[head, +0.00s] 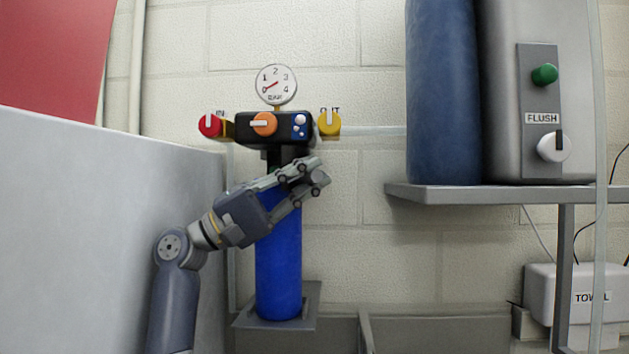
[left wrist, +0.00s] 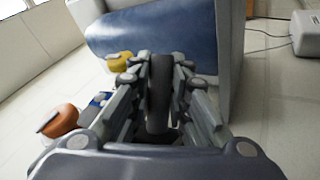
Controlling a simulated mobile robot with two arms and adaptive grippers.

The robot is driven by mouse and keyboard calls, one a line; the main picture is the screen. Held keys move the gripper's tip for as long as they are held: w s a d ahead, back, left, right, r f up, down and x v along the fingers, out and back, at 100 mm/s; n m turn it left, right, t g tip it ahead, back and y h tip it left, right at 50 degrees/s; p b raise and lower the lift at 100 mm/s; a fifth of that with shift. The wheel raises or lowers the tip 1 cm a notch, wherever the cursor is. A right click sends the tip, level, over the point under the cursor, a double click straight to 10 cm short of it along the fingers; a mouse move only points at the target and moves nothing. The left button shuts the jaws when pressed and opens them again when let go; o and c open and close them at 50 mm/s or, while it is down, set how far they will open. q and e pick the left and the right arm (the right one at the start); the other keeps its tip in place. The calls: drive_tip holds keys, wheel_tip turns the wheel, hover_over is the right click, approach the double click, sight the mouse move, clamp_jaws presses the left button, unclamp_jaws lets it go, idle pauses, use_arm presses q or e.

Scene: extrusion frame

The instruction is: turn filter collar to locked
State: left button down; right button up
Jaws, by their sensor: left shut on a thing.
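The filter stands against the wall, with a blue housing (head: 279,265) below a black head block (head: 270,128). A dark neck (head: 286,154) shows between them; my fingers hide much of the collar area in the head view. My left gripper (head: 316,171) reaches in from the left across the top of the blue housing. In the left wrist view, the left gripper (left wrist: 160,75) has its fingers on both sides of a black ridged part (left wrist: 158,95), seemingly the filter collar, and is shut on it. I cannot read any lock mark. My right gripper is not in view.
The head block carries a gauge (head: 276,84), a red knob (head: 209,125), an orange knob (head: 264,124) and a yellow knob (head: 329,123) close above my fingers. A grey panel (head: 100,220) stands at left. A shelf (head: 480,194) with a blue tank (head: 440,90) is at right.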

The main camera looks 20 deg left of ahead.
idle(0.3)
use_arm(q)
drive_tip(key=c, duration=1.5)
unclamp_jaws()
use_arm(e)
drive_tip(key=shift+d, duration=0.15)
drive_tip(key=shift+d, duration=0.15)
use_arm(q)
drive_tip(key=shift+w+d, duration=0.1)
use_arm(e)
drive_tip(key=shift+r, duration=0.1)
